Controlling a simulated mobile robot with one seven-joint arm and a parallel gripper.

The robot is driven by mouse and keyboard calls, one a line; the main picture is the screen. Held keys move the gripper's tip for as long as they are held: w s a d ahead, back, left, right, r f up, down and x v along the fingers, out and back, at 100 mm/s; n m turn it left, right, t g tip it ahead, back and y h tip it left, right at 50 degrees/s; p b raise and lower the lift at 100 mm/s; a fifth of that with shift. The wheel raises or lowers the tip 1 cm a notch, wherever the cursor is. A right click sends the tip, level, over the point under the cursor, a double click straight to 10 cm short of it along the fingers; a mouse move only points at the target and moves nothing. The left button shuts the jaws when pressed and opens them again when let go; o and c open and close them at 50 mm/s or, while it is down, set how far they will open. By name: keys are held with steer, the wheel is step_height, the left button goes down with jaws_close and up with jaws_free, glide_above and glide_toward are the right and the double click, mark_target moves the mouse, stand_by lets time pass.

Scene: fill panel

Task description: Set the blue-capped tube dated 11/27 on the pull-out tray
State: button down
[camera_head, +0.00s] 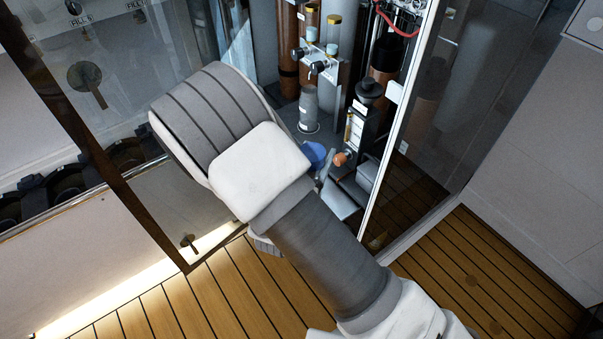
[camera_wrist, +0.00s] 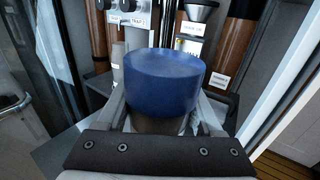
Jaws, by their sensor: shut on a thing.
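The blue-capped tube fills the middle of the wrist view, seen from above its cap (camera_wrist: 162,82). My gripper (camera_wrist: 160,122) is shut on it, with a jaw on each side below the cap. No date on the tube can be read. In the head view the blue cap (camera_head: 314,153) shows at the edge of my arm, which hides most of my gripper and the tube. A flat grey surface (camera_head: 340,203) lies beside the gripper in the head view; I cannot tell whether it is the pull-out tray.
The tube is at the open front of a glass-sided cabinet. An orange-capped item (camera_head: 341,159), a clear cylinder (camera_head: 308,110) and a black funnel (camera_head: 369,90) stand close by. A glass door (camera_head: 420,110) bounds the right. Wooden floor (camera_head: 460,255) is clear below.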

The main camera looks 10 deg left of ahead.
steer(key=a+f+b, duration=0.2)
steer(key=a+f, duration=0.1)
steer(key=f, duration=0.3)
steer(key=shift+a, duration=0.2)
steer(key=shift+f+b, duration=0.2)
steer(key=shift+b, duration=0.1)
steer(key=shift+c, duration=0.2)
jaws_free()
